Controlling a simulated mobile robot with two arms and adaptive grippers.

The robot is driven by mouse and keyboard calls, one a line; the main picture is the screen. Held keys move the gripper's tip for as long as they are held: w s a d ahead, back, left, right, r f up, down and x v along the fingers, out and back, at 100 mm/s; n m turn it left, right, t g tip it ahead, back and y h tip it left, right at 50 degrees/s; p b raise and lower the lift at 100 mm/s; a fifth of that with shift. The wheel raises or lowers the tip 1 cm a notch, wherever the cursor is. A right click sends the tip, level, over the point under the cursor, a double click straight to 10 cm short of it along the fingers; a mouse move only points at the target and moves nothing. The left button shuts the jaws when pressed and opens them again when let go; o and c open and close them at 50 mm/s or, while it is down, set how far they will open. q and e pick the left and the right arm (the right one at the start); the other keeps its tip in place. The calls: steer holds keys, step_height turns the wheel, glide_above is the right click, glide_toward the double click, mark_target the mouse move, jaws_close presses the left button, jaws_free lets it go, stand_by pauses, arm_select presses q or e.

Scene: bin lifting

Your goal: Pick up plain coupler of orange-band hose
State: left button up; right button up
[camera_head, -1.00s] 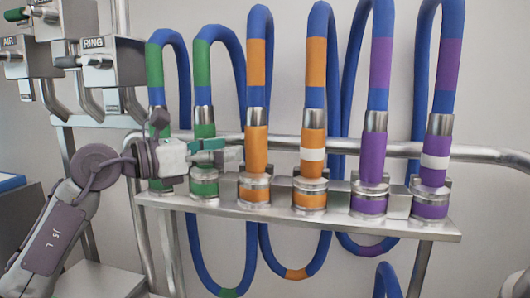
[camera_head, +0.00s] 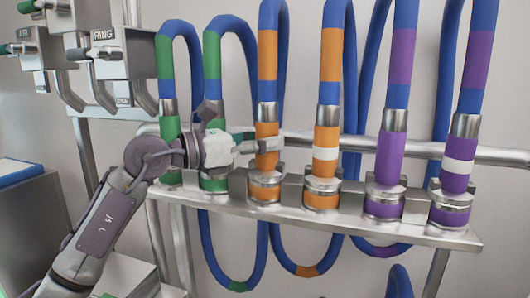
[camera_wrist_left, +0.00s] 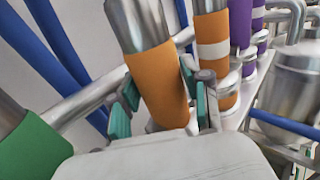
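The orange-band hose (camera_head: 268,56) ends in a plain orange coupler (camera_head: 266,135) on the left and a white-striped orange coupler (camera_head: 327,138) on the right. The plain coupler stands upright in its holder on the rail. My left gripper (camera_head: 262,147) reaches it from the left. In the left wrist view the plain coupler (camera_wrist_left: 158,85) is between the green-padded fingers of my left gripper (camera_wrist_left: 165,100). The fingers look open, with a narrow gap at the right finger. The coupler's lower end is partly hidden by the gripper. My right gripper is not in view.
Green couplers (camera_head: 214,140) stand close by on the left, behind my gripper. Purple couplers (camera_head: 390,155) stand at the right on the same metal rail (camera_head: 400,228). A horizontal pipe (camera_head: 500,155) runs behind them. Labelled metal units (camera_head: 122,55) hang at upper left.

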arm_select(q)
steer(key=shift+w+d+f, duration=0.1)
steer(key=shift+w+d, duration=0.05)
steer(key=shift+d, duration=0.05)
steer(key=c, duration=0.5)
jaws_close()
steer(key=shift+r, duration=0.2)
steer(key=shift+r, duration=0.25)
step_height(320, 180, up, 17)
steer(key=b, duration=0.2)
steer(key=shift+r, duration=0.15)
